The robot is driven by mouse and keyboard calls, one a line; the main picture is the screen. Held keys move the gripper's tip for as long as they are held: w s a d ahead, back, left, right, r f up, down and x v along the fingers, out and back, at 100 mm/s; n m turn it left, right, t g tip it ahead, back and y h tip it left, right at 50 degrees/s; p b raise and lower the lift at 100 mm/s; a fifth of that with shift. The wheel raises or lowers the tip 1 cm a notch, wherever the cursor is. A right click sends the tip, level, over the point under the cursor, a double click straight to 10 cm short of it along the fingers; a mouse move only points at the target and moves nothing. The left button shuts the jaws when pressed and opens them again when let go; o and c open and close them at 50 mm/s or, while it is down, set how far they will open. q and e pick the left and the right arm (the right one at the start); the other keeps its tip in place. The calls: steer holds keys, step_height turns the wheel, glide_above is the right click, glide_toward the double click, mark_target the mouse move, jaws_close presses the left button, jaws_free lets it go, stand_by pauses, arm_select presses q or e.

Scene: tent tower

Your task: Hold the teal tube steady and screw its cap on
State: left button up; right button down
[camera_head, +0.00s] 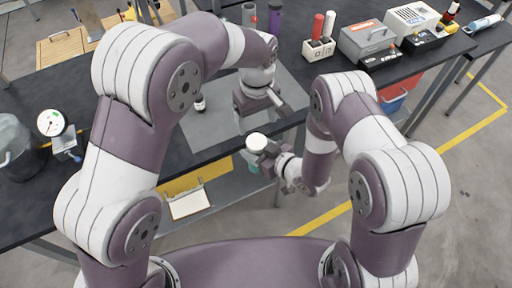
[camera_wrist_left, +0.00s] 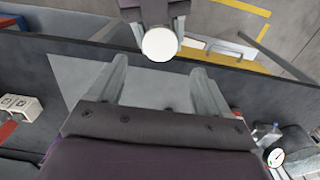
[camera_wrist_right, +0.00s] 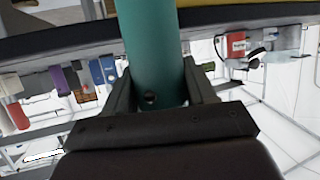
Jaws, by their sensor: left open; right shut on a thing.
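The teal tube (camera_wrist_right: 155,45) is upright between the fingers of my right gripper (camera_wrist_right: 160,88), which is shut on it. In the head view the tube (camera_head: 253,166) is held in front of the table's near edge. A round white top, apparently the cap (camera_head: 257,142), sits on its upper end; whether it is tight cannot be told. My left gripper (camera_head: 258,110) is over the grey mat near the table edge. In the left wrist view its fingers (camera_wrist_left: 162,88) are apart and empty, with the white cap (camera_wrist_left: 160,44) just beyond their tips.
The grey mat (camera_head: 205,128) lies on the dark table, with a small white and black object (camera_head: 199,103) on it. A white block with red and white tubes (camera_head: 318,47) and a grey toolbox (camera_head: 367,40) stand back right. A dial gauge (camera_head: 51,123) stands left.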

mark_target(257, 141)
arm_select(q)
step_height(257, 141, down, 8)
steer(key=shift+f, duration=0.1)
stand_by(0.4)
steer(key=c, duration=1.1)
steer(key=m, duration=0.3)
